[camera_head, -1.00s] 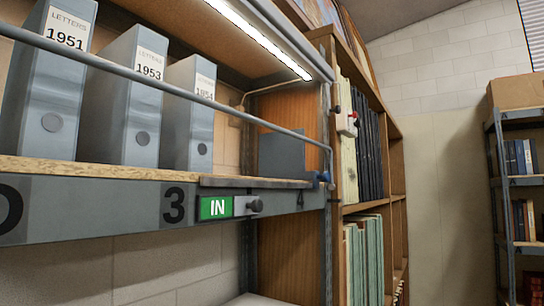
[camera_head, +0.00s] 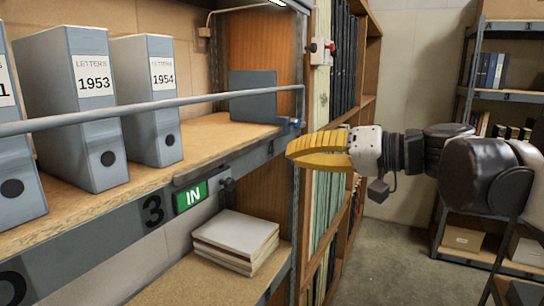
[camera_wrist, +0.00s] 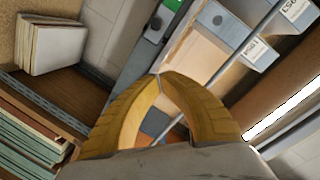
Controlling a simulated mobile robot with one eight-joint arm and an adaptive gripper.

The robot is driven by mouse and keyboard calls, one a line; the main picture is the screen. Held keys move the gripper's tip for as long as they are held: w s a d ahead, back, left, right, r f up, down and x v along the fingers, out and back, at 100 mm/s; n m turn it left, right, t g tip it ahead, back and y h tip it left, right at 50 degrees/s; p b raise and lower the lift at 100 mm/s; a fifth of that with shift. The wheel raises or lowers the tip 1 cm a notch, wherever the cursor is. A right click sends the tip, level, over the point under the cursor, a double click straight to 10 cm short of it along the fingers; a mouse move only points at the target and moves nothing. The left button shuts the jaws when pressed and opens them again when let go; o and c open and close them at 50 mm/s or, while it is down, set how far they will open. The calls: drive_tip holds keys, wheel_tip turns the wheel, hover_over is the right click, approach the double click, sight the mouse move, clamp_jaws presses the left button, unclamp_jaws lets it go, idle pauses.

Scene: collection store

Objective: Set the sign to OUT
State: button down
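The sign (camera_head: 190,197) is a small green plate reading IN on the grey front edge of the shelf, right of the number 3. A dark round knob (camera_head: 227,184) sits at its right end. My gripper (camera_head: 292,153) has yellow curved fingers and is to the right of the sign and knob, apart from them. In the wrist view, the fingertips (camera_wrist: 158,76) meet with nothing seen between them. The green of the sign (camera_wrist: 172,5) shows at the top edge there, with the knob (camera_wrist: 155,23) just below it.
A metal rail (camera_head: 150,106) runs along the shelf front before grey binders (camera_head: 145,100). A blue-grey box (camera_head: 253,96) stands at the shelf's right end. A stack of papers (camera_head: 237,240) lies on the lower shelf. Floor (camera_head: 380,265) is clear at the right.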

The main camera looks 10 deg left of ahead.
drive_tip(key=shift+a, duration=0.1)
drive_tip(key=p, duration=0.2)
approach(230, 171)
drive_tip(key=w+a, duration=0.1)
drive_tip(key=w+a+r, duration=0.1)
drive_tip(key=w+a, duration=0.1)
drive_tip(key=w+a+r, duration=0.1)
drive_tip(key=shift+w+a, duration=0.25)
drive_tip(key=shift+a, duration=0.05)
drive_tip(key=s+f, duration=0.1)
drive_tip(key=s+a+f+p, duration=0.1)
drive_tip(key=shift+s+f, duration=0.35)
drive_tip(key=shift+w+f, duration=0.15)
drive_tip(key=shift+f, duration=0.05)
drive_tip(key=s+a, duration=0.1)
drive_tip(key=s, duration=0.1)
drive_tip(key=s+a, duration=0.1)
drive_tip(key=s, duration=0.5)
drive_tip(key=shift+a+r, duration=0.1)
drive_tip(key=shift+a, duration=0.3)
drive_tip(key=shift+w, duration=0.1)
